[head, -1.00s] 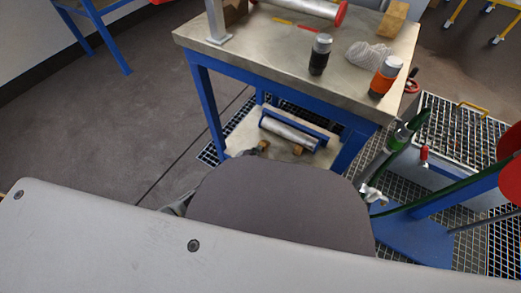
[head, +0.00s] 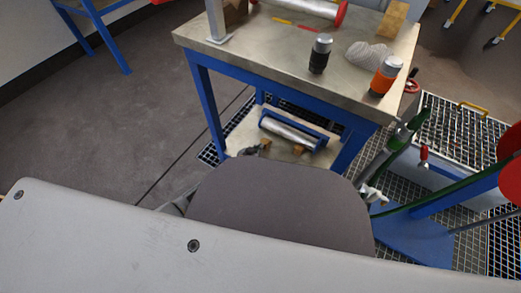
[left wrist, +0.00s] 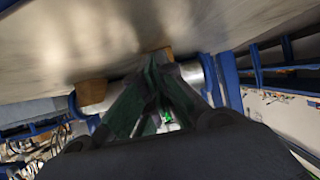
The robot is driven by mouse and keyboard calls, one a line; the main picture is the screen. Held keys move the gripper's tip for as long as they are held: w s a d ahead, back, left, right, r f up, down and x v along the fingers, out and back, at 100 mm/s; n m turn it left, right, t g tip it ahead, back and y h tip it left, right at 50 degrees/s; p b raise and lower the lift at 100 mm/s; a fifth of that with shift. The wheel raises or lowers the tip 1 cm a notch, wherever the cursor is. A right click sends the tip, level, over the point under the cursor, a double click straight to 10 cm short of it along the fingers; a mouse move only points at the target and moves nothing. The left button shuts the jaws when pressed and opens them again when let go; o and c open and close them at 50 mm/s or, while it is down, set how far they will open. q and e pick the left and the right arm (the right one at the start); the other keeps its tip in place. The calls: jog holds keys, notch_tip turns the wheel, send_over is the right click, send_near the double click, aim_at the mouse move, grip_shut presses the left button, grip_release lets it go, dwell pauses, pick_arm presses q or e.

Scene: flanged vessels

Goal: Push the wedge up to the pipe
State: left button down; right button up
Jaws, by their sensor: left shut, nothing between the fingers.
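The pipe (head: 290,134) is a silver cylinder in a blue frame on the table's lower shelf; it also shows in the left wrist view (left wrist: 190,72). Two small tan wooden wedges lie along its near side. One wedge (head: 266,143) is at my left gripper (head: 257,151), and the other wedge (head: 299,149) is further right. In the left wrist view my left gripper (left wrist: 152,62) is shut and empty, its tips overlapping one wedge (left wrist: 158,52). The other wedge (left wrist: 92,93) is at left, clear of the fingers. Contact at the tips is hidden. A pale jointed piece (head: 372,195) may be my right gripper; its fingers are unclear.
The lower shelf (head: 239,137) sits between blue table legs (head: 205,105), under the tabletop (head: 290,60). A black bottle (head: 319,56), an orange bottle (head: 385,77) and pale rope (head: 368,54) stand above.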

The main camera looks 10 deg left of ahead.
aim_at(266, 141)
pick_arm(q)
jog(key=shift+w+d, duration=0.1)
jog(key=shift+w, duration=0.15)
pick_arm(e)
jog(key=shift+w+r, duration=0.3)
jog(key=shift+w, duration=0.05)
pick_arm(q)
jog(key=shift+w+d, duration=0.2)
jog(key=shift+w, duration=0.3)
pick_arm(e)
jog(key=shift+s+f, duration=0.4)
jog(key=shift+s, duration=0.05)
pick_arm(q)
jog(key=shift+w, duration=0.15)
jog(key=shift+w, duration=0.1)
pick_arm(e)
jog(key=shift+w+r, duration=0.1)
pick_arm(q)
jog(key=shift+w+d, duration=0.15)
jog(key=shift+w, duration=0.2)
pick_arm(e)
jog(key=shift+w+r, duration=0.3)
jog(key=shift+w, duration=0.1)
pick_arm(q)
jog(key=shift+w+d, duration=0.1)
jog(key=shift+w, duration=0.05)
pick_arm(e)
jog(key=shift+s+f, duration=0.15)
jog(key=shift+s, duration=0.05)
